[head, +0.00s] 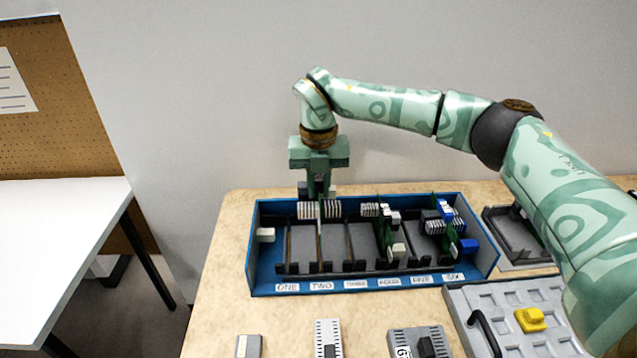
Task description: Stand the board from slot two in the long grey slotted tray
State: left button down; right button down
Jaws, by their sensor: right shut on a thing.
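The blue rack (253,270) stands on the table with slots labelled ONE to SIX along its front. My right gripper (318,190) points straight down over the rack's back, above the TWO label. It is shut on the top of the slot two board (319,211), seen nearly edge-on with pale finned parts at its top. The board's lower part is hard to make out among the slot guides; I cannot tell whether it is still seated. A dark grey tray (491,222) at the right is partly hidden by my right arm; I cannot tell its slots. My left gripper is out of view.
Green boards (385,235) stand in the rack's right half. A grey pocketed tray (461,300) with a yellow piece (530,319) and a black handle is at front right. Several grey modules (328,336) lie along the front. A white table (60,235) stands apart at left.

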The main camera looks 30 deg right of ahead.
jog(key=shift+f+b, duration=0.95)
jog(key=shift+f, duration=3.65)
dwell(1.7)
jog(key=c, duration=1.2)
grip_release()
jog(key=shift+o, duration=0.2)
jog(key=shift+r+p, duration=0.2)
jog(key=shift+p, duration=0.25)
